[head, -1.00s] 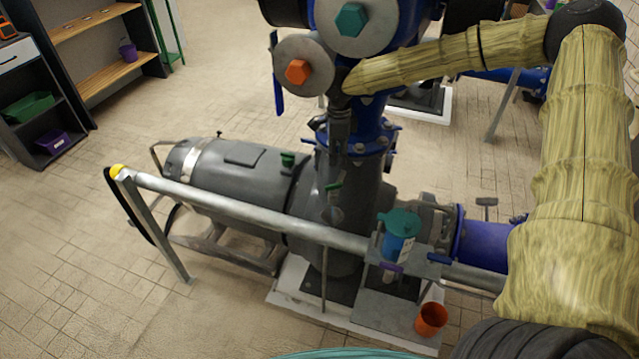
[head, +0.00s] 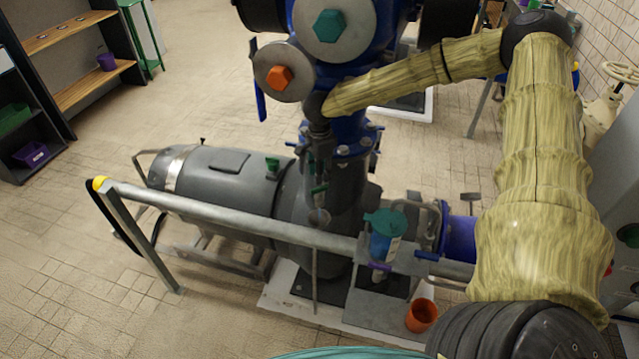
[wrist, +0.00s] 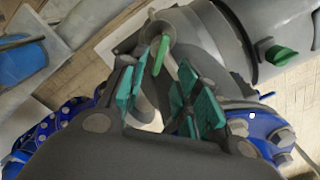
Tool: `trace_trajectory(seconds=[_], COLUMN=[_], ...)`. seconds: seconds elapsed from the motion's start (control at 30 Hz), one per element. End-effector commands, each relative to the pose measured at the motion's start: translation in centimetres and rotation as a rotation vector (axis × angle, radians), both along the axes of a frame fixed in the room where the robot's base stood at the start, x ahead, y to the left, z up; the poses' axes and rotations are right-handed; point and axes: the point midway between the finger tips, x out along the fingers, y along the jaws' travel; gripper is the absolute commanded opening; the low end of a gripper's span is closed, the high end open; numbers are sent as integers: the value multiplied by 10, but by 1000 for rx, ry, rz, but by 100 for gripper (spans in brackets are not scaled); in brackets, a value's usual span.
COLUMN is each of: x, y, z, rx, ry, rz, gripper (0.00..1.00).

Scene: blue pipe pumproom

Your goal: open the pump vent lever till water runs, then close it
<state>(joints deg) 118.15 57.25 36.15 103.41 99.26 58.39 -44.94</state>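A slim green lever (wrist: 160,55) sits on a small fitting at the grey pump, just beyond and between my fingertips in the wrist view. It looks like the vent lever, and it also shows small in the head view (head: 320,189). My gripper (wrist: 160,82) is open, with teal finger pads spread on both sides and a gap between them. I cannot tell if a pad touches the lever. In the head view my gripper (head: 318,165) points down in front of the grey pump (head: 345,205). No running water shows.
A metal rail (head: 240,225) crosses in front of the pump. Another green part (head: 272,163) sits on the grey motor body. Floor at left is clear.

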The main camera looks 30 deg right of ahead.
Motion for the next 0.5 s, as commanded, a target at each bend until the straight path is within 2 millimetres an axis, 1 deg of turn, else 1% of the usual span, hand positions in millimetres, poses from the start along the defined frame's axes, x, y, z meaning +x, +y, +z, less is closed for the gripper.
trace_trajectory(seconds=[0.3, 0.5], x=[-1, 0], y=[0, 0], z=[-37, -53], rx=[-1, -1], ry=[2, 1], rz=[1, 1], gripper=[32, 32])
